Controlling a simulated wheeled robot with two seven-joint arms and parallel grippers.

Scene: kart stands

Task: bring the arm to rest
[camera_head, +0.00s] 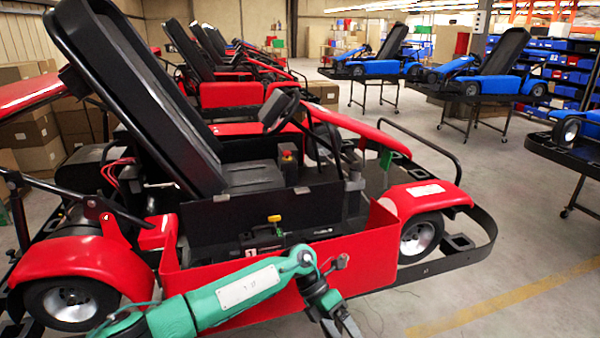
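My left arm (240,288), teal with grey joints, comes in from the lower left and reaches across in front of the nearest red kart (285,268). My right gripper is not in view.
The kart has a black tilted seat (135,85), a steering wheel (281,110) and a black bumper rail (478,240). More red karts stand behind. Blue karts (495,75) stand on wheeled stands at right. The floor (510,265) at lower right is clear, with a yellow line.

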